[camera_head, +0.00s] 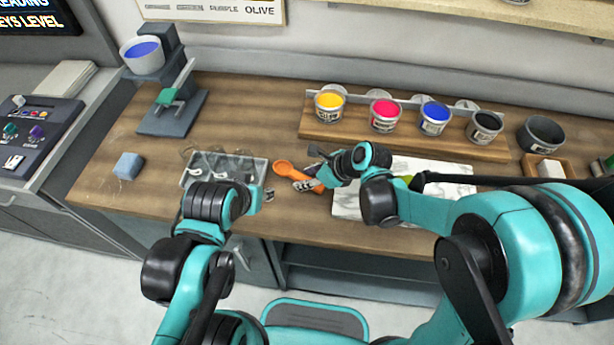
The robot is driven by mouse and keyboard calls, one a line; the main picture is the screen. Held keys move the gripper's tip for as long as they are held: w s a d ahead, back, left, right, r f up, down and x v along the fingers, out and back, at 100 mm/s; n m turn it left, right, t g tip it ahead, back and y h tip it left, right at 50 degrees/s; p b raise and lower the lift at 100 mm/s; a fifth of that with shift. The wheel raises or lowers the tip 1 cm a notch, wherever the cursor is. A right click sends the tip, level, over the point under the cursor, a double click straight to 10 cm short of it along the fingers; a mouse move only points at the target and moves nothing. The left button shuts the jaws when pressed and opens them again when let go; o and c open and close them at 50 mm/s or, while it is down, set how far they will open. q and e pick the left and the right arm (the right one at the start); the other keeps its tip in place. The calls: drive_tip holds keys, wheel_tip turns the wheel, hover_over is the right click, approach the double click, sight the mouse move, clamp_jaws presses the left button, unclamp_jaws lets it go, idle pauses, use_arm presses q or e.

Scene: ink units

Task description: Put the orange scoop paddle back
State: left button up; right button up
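The orange scoop paddle (284,168) lies on or just above the wooden counter, between a grey tray and a white marbled slab. Its round end points left and its handle runs right toward my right gripper. My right gripper (312,170) is at the handle with its fingers spread apart; one dark finger overlaps the handle, and contact cannot be told. The grey tray (262,172) holds several grey scoops in its compartments. My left gripper (264,196) is at the tray's front right corner, mostly hidden by its wrist, so its opening is unclear.
A wooden rack (345,134) with yellow, red, blue and dark ink cups stands behind. The marbled slab (430,166) is partly under my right arm. A blue block (128,166) and a stand with a blue-filled cup (143,55) are at left. The front-left counter is clear.

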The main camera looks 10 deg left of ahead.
drive_tip(key=shift+r, duration=0.2)
drive_tip(key=p+v, duration=0.4)
drive_tip(key=v, duration=0.8)
drive_tip(key=s+d+r+n+t+h, duration=0.2)
drive_tip(key=s+d+n+h, duration=0.1)
drive_tip(key=d+n, duration=0.6)
drive_tip(key=s+d+r+n+t+h, duration=0.2)
drive_tip(key=s+d+n+h, duration=0.2)
drive_tip(key=d+n, duration=0.5)
drive_tip(key=s+n, duration=0.2)
drive_tip(key=n, duration=0.2)
drive_tip(key=shift+d, duration=0.35)
wheel_tip(320, 180, down, 3)
drive_tip(key=b, duration=0.3)
